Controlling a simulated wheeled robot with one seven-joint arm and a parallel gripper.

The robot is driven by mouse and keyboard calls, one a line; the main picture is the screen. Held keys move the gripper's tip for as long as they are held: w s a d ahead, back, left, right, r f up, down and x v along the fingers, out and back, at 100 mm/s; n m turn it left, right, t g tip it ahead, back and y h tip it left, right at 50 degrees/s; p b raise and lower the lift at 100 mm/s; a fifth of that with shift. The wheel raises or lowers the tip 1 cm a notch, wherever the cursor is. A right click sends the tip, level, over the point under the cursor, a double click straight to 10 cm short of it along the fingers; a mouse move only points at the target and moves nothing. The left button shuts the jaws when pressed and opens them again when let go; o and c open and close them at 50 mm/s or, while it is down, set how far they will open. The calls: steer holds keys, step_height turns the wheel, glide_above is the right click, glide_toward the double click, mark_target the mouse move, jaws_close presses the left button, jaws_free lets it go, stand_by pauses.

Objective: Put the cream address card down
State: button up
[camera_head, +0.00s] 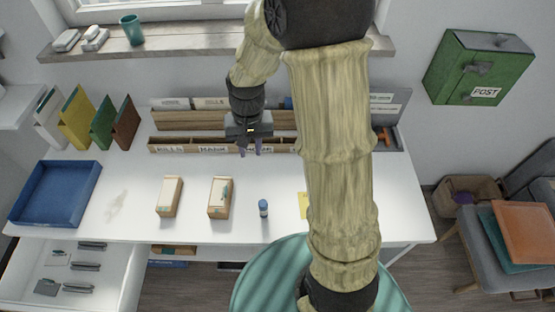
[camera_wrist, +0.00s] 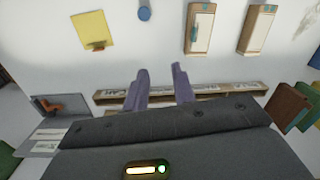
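My gripper (camera_head: 251,150) is above the desk, in front of the wooden letter rack (camera_head: 180,145). In the wrist view its two purple fingers (camera_wrist: 161,80) stand apart with a clear gap, and I see no card between them. Two small boxes with cream tops, the left one (camera_head: 170,193) and the right one (camera_head: 220,192), lie on the white desk (camera_head: 140,190). They also show at the top of the wrist view. I cannot make out a separate cream address card for sure; pale labelled pieces (camera_head: 210,103) show at the rack's back row.
A blue tray (camera_head: 60,163) is on the desk's left, with upright folders (camera_head: 75,118) behind it. A blue-capped bottle (camera_head: 263,208) and a yellow note (camera_head: 303,205) are near the front edge. An open drawer (camera_head: 120,275) juts out at lower left. Clear desk lies between rack and boxes.

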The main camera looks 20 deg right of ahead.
steer(key=s+d+r+n+t, duration=0.1)
steer(key=s+d, duration=0.1)
steer(key=s, duration=0.2)
steer(key=s+d+r+t, duration=0.2)
steer(key=s, duration=0.3)
steer(key=shift+s+d+r+n+h, duration=0.15)
steer(key=shift+d+r+n+h, duration=0.15)
steer(key=shift+n, duration=0.1)
